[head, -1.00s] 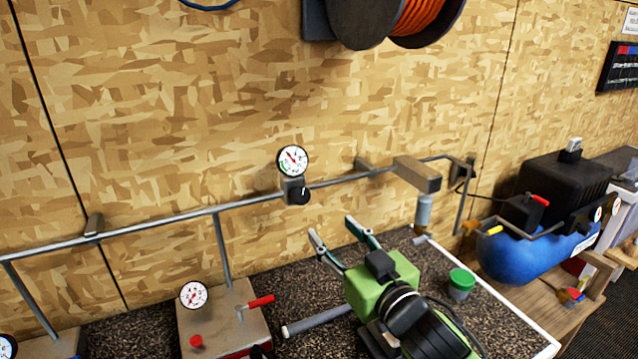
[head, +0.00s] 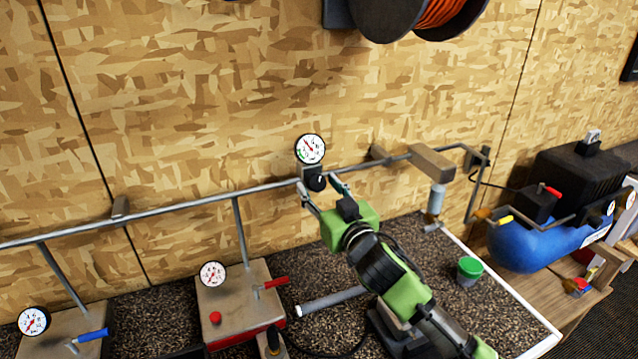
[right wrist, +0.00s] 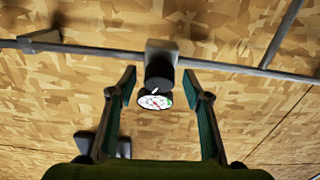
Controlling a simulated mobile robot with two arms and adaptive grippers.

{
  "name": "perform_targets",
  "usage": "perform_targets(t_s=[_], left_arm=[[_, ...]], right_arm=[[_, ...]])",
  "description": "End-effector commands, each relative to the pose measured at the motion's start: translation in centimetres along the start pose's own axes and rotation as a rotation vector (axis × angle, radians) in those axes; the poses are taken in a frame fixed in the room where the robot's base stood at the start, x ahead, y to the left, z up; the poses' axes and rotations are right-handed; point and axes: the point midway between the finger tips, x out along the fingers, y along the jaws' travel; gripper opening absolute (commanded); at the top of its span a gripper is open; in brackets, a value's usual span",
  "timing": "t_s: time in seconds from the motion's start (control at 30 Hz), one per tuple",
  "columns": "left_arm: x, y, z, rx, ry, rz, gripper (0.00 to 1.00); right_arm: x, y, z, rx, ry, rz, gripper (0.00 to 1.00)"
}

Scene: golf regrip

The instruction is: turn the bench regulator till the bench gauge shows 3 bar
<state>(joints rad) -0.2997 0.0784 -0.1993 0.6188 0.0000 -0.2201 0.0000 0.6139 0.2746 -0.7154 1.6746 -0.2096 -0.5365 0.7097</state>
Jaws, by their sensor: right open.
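The bench regulator (head: 316,181) is a black knob on a grey block on the wall pipe. The bench gauge (head: 310,149), a round white dial with a green arc and red needle, sits just above it; its numbers are too small to read. My right gripper (head: 320,188) is open and empty, its fingertips close to the knob in the head view. In the right wrist view the knob (right wrist: 158,76) and the gauge (right wrist: 155,102) show between the two spread fingers (right wrist: 160,85). I cannot tell whether a finger touches the knob. My left gripper is not in view.
The grey pipe (head: 190,207) runs along the wooden wall. Below stand a red-based box with a gauge (head: 212,274) and red lever (head: 272,283), and another gauge (head: 33,321) with a blue lever (head: 92,336). A green-lidded cup (head: 469,271) and blue compressor (head: 530,246) are at right.

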Motion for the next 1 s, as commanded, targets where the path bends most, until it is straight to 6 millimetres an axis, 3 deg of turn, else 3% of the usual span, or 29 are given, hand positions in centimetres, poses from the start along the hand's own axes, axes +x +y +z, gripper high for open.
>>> perform_targets(t_s=[0.37, 0.5, 0.53, 0.77, 1.0], left_arm=[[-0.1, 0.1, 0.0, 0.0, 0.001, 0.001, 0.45], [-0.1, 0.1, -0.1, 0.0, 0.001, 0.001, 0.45], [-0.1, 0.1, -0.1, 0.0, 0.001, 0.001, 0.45], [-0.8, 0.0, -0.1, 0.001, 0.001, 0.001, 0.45], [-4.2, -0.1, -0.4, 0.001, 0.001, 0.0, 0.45]], right_arm=[[0.5, 0.0, 0.0, 0.0, 0.001, -0.001, 0.45], [0.5, 0.0, 0.0, 0.0, 0.001, -0.001, 0.09], [0.5, 0.0, 0.0, 0.0, 0.0, -0.001, 0.07], [0.5, 0.2, -0.2, -0.038, -0.002, -0.017, 0.07], [0.5, 0.5, -0.7, -0.272, 0.003, -0.133, 0.07]])
